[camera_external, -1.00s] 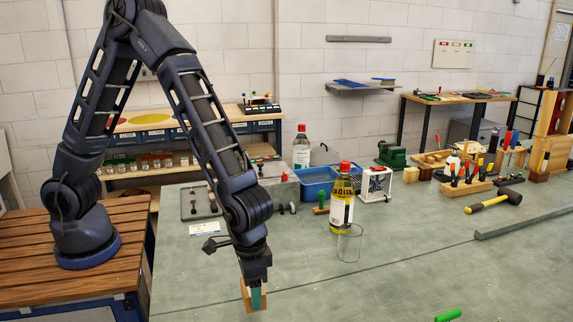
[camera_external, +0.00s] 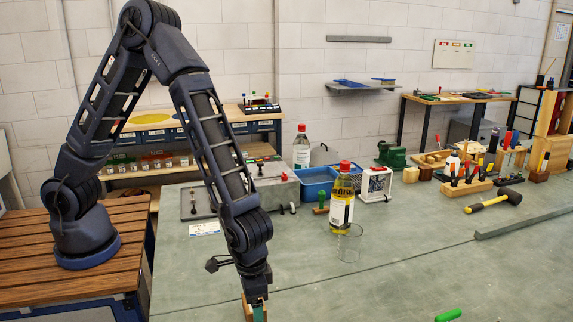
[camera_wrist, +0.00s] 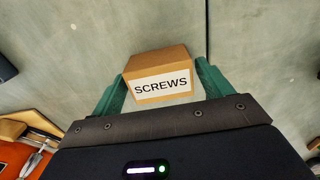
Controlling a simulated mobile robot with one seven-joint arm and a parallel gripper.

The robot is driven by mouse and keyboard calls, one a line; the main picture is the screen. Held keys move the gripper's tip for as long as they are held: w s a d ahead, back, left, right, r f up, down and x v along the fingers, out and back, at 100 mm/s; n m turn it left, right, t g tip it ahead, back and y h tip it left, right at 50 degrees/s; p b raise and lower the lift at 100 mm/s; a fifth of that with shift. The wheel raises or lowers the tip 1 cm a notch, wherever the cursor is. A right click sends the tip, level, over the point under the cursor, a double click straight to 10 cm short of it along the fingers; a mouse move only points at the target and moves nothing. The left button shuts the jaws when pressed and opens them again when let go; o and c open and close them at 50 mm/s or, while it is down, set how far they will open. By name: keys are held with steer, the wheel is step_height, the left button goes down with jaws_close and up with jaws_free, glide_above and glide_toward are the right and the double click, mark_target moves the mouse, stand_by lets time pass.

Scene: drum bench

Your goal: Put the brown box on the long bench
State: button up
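The brown box (camera_wrist: 157,62) has a white label reading SCREWS and sits between the two green fingers of my gripper (camera_wrist: 158,88) in the wrist view. The fingers lie close along its two sides. In the external view my gripper (camera_external: 257,312) points down at the bottom edge, with only part of the brown box (camera_external: 247,308) showing beside a green finger; the rest is hidden or cut off. A long grey-green bench (camera_external: 400,275) spreads below and to the right of my gripper. I cannot tell how high the box is above it.
A clear glass (camera_external: 348,246) and a bottle with a red cap (camera_external: 342,200) stand right of my arm. A green-handled thing (camera_external: 448,315) lies at the front edge. A mallet (camera_external: 493,202) and a metal bar (camera_external: 520,224) lie at right. The middle front is clear.

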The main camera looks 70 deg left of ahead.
steer(key=shift+o, duration=0.3)
step_height(320, 180, up, 12)
steer(key=s+a+r+t, duration=0.1)
steer(key=s+a+r, duration=0.1)
steer(key=a+r, duration=0.75)
steer(key=s+a+r+t, duration=0.15)
steer(key=a+r, duration=0.45)
steer(key=a, duration=0.6)
steer(key=s+a+r+t, duration=0.1)
steer(key=s+a+r, duration=0.2)
steer(key=s+a, duration=0.5)
steer(key=s+a+r+t, duration=0.1)
steer(key=s+a+r, duration=0.2)
steer(key=s+a, duration=0.6)
steer(key=shift+s+r, duration=0.15)
steer(key=shift+s, duration=0.65)
